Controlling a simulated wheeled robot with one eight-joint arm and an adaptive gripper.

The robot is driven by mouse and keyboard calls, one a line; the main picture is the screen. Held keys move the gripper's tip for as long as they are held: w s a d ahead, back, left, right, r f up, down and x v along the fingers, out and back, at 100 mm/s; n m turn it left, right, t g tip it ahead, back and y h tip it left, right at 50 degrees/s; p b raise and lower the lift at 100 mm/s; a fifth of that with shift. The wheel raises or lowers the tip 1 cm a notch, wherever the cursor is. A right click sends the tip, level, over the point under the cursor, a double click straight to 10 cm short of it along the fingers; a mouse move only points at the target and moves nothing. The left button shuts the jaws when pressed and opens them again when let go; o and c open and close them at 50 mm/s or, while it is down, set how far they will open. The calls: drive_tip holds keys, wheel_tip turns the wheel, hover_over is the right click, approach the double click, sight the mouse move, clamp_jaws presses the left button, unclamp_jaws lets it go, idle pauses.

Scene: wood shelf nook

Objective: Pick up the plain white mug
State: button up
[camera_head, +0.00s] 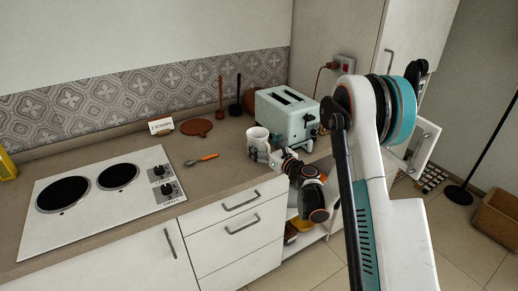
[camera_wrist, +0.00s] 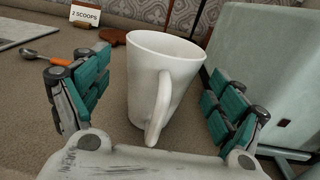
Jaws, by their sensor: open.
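The plain white mug (camera_head: 258,138) stands upright on the counter, just left of the toaster. In the wrist view the mug (camera_wrist: 150,80) is in the middle, with its handle (camera_wrist: 158,110) facing my gripper. My gripper (camera_wrist: 150,98) is open, with one teal-padded finger on each side of the mug. There are gaps between the fingers and the mug's walls. In the head view my gripper (camera_head: 268,157) is at the mug's near side and hides its lower part.
A pale green toaster (camera_head: 286,118) stands close to the right finger. An orange-handled spoon (camera_head: 202,159) lies to the left. A "2 SCOOPS" card (camera_head: 161,126), a round wooden board (camera_head: 196,127) and a cooktop (camera_head: 100,195) are farther left. The counter between mug and spoon is clear.

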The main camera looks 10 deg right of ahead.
sight(263, 143)
drive_tip(key=x, duration=0.3)
drive_tip(key=shift+w+b, duration=0.15)
drive_tip(key=shift+b, duration=0.15)
drive_tip(key=c, duration=1.6)
drive_tip(key=shift+r, duration=0.25)
drive_tip(key=shift+c, duration=0.2)
